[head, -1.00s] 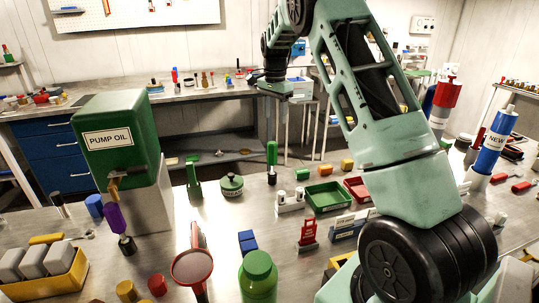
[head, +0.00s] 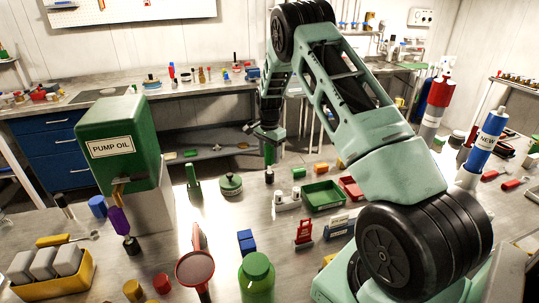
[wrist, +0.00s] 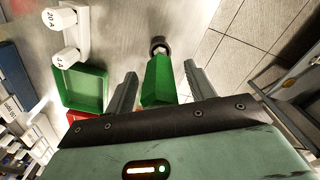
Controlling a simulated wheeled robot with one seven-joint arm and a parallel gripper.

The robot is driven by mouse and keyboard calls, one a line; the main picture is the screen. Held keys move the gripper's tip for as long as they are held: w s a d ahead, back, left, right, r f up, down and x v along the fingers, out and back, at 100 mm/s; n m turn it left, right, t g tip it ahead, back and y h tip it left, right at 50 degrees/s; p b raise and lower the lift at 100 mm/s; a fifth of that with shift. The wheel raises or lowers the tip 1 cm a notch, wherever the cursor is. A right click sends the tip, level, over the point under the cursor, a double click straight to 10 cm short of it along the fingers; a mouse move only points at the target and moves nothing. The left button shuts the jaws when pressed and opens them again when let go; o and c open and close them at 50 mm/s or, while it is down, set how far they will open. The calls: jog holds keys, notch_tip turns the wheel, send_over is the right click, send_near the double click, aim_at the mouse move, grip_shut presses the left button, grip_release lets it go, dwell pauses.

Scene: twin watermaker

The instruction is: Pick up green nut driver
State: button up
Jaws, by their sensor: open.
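The green nut driver (head: 268,156) stands upright on the steel bench, its dark lower end (head: 269,175) at the table. My gripper (head: 264,137) is above it and overlaps the top of its handle in the head view. In the wrist view the green handle (wrist: 158,82) lies between the two open fingers of my gripper (wrist: 160,72), with a visible gap on the right side. The left gap is narrower. Whether a finger touches the handle cannot be told. The driver's dark round end (wrist: 158,44) shows beyond the fingertips.
A green tray (head: 322,196) and a white holder with cylinders (head: 287,201) stand close by on the right. A round green tin (head: 230,185) and a green upright tool (head: 193,182) are to the left. The PUMP OIL tank (head: 118,147) stands farther left.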

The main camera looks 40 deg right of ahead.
jog(key=shift+f, duration=0.4)
jog(key=c, duration=1)
notch_tip(320, 180, up, 10)
jog(key=b, duration=0.3)
jog(key=shift+o, duration=1.3)
grip_shut()
jog(key=shift+r, duration=0.15)
